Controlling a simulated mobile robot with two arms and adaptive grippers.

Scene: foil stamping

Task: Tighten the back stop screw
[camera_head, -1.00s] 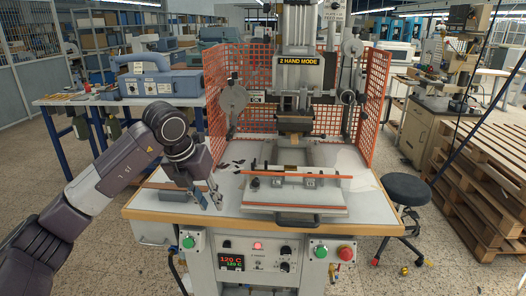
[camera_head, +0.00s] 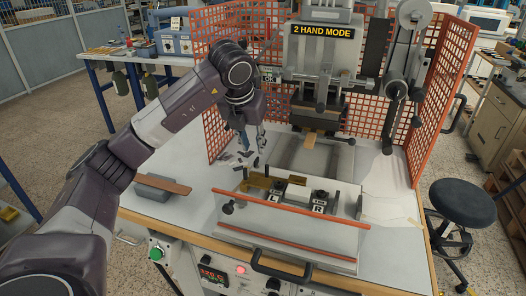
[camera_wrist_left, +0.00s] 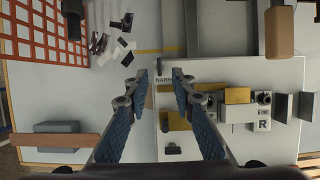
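The stop fixture is a pale plate (camera_head: 290,228) on the press table, with blocks marked L and R and a brass bar (camera_head: 259,181) along its back left. A small black knob (camera_head: 239,168) sits at the bar's left end, and a black ball knob (camera_head: 228,208) is at the plate's left. I cannot tell which is the back stop screw. My left gripper (camera_head: 250,143) points down behind and above the bar's left end. My right gripper is not in view.
The press head (camera_head: 322,50) stands over the table's back, with orange mesh guards (camera_head: 230,105) on both sides. Dark scraps (camera_head: 250,160) lie near the left guard. A grey block with a brown strip (camera_head: 160,189) lies at the left. A stool (camera_head: 462,203) stands right.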

